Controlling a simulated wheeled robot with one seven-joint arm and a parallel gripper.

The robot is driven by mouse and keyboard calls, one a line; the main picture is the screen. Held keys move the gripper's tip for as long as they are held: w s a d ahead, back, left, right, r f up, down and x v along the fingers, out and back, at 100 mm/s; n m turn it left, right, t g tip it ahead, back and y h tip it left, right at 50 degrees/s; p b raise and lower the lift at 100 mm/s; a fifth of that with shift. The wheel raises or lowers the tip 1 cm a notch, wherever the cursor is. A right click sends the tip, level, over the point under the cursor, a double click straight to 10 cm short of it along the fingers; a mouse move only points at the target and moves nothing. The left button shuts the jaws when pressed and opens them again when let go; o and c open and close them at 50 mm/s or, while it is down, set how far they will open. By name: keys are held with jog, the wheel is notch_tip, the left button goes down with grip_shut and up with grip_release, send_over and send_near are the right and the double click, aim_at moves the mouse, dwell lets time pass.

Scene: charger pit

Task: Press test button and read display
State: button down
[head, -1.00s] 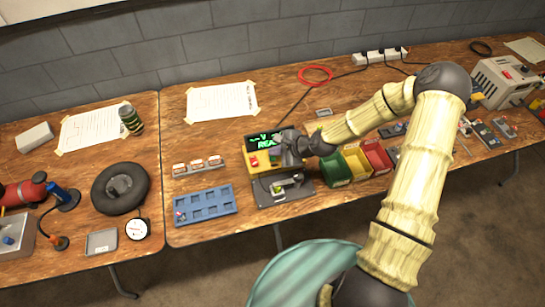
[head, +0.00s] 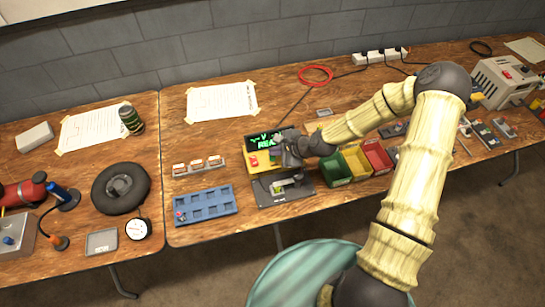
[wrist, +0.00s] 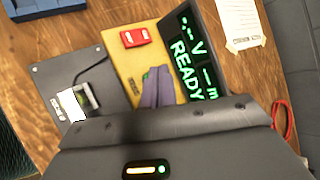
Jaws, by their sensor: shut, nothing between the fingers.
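The yellow tester (head: 262,168) stands on the middle table. It also shows in the wrist view (wrist: 118,57). Its raised dark display (wrist: 190,58) has glowing green text with dashes, a "V" and the word "READY". My arm hides the right part of the display (head: 263,141) in the head view. A red button (wrist: 135,37) is on the panel, clear of my fingers. A small green patch (wrist: 145,75), perhaps a button, is partly hidden by my fingertips. My gripper (wrist: 158,75) is shut and empty, over the panel; I cannot tell whether it touches.
A dark plate with a small cradle (head: 296,195) lies in front of the tester. A blue slotted tray (head: 205,216) is to the left. Green (head: 335,171), yellow and red (head: 377,157) bins stand close on the right. A red cable coil (head: 315,75) lies behind.

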aim_at(276, 160)
jog(key=shift+f, duration=0.4)
jog(key=shift+f, duration=0.4)
dwell(0.7)
dwell(0.3)
jog(key=shift+r+p, duration=0.55)
jog(key=shift+r, duration=0.3)
notch_tip(276, 160, up, 5)
jog(key=p, duration=0.4)
dwell(0.8)
